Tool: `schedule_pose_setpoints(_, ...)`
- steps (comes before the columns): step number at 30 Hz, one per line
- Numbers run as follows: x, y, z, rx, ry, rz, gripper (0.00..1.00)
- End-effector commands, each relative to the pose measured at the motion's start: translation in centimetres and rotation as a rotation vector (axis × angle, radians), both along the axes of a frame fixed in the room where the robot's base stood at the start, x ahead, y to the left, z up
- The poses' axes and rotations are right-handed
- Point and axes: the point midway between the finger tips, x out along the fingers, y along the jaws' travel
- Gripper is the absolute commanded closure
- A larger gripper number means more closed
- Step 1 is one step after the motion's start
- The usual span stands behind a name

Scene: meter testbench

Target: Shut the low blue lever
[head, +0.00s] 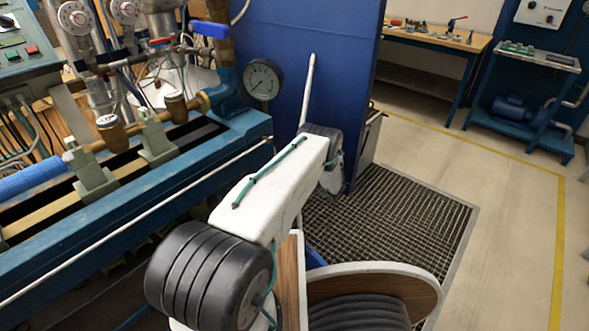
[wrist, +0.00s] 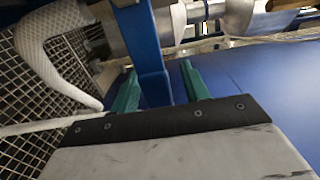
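In the wrist view, a flat blue bar (wrist: 150,60) that looks like the low blue lever comes down from a grey metal pipe fitting. Its lower end sits between the two green fingers of my gripper (wrist: 160,88). The fingers are apart, with a narrow gap showing on the right; the left finger is very close to the bar, and I cannot tell if it touches. In the head view my gripper and this low lever are hidden behind the bench and my arm. A different blue lever (head: 211,29) lies level on the upper valve there.
The blue bench (head: 190,192) with brass fittings fills the left. A pressure gauge (head: 263,79) stands at its end beside a blue panel (head: 295,50). A white hose (wrist: 50,60) hangs near my gripper's left. Floor is free at the right.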

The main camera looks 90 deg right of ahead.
Motion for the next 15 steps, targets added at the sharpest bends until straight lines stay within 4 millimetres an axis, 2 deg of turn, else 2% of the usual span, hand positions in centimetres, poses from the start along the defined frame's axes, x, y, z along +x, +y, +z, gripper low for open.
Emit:
schedule_pose_setpoints(7,-0.6,0.5,0.0,0.001,0.000,-0.002,0.55)
schedule_pose_setpoints(15,-4.0,3.4,0.0,0.001,0.000,-0.004,0.55)
